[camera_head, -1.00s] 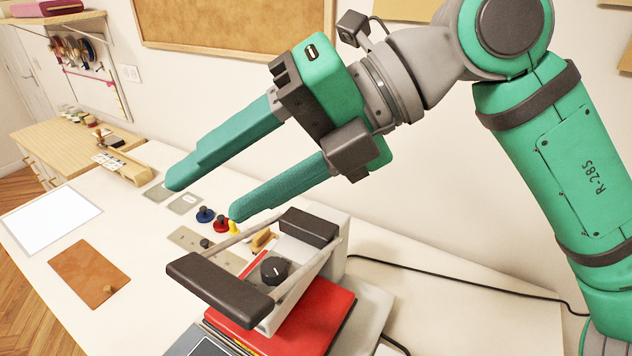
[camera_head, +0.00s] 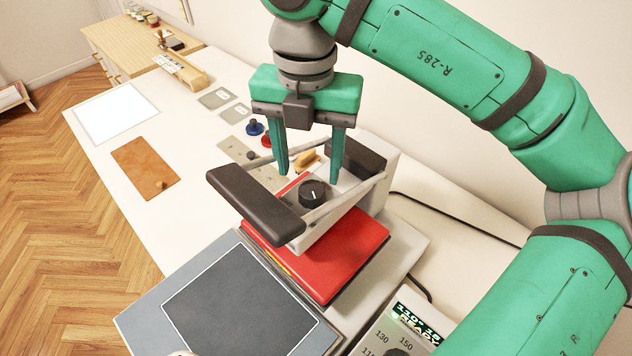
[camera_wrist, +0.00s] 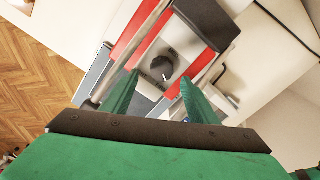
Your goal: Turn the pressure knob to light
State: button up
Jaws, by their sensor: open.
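The pressure knob (camera_head: 314,193) is a round black dial with a white pointer line on a light panel of the press (camera_head: 336,224). In the wrist view my gripper (camera_wrist: 155,88) is empty. I cannot tell whether a finger touches the press.
A dark handle bar (camera_head: 256,204) on two light arms crosses in front of the knob. A red plate (camera_head: 318,262) lies below. A brown leather piece (camera_head: 144,166) and white sheet (camera_head: 116,114) lie on the table's left. A temperature box (camera_head: 396,335) stands at the lower right.

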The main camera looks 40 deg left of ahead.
aim_at(312, 189)
jog(key=shift+d+f, duration=0.2)
jog(key=shift+f, duration=2.4)
jog(key=shift+w, duration=0.1)
jog(key=shift+c, duration=0.2)
jog(key=c, duration=1)
jog(key=shift+d, duration=0.15)
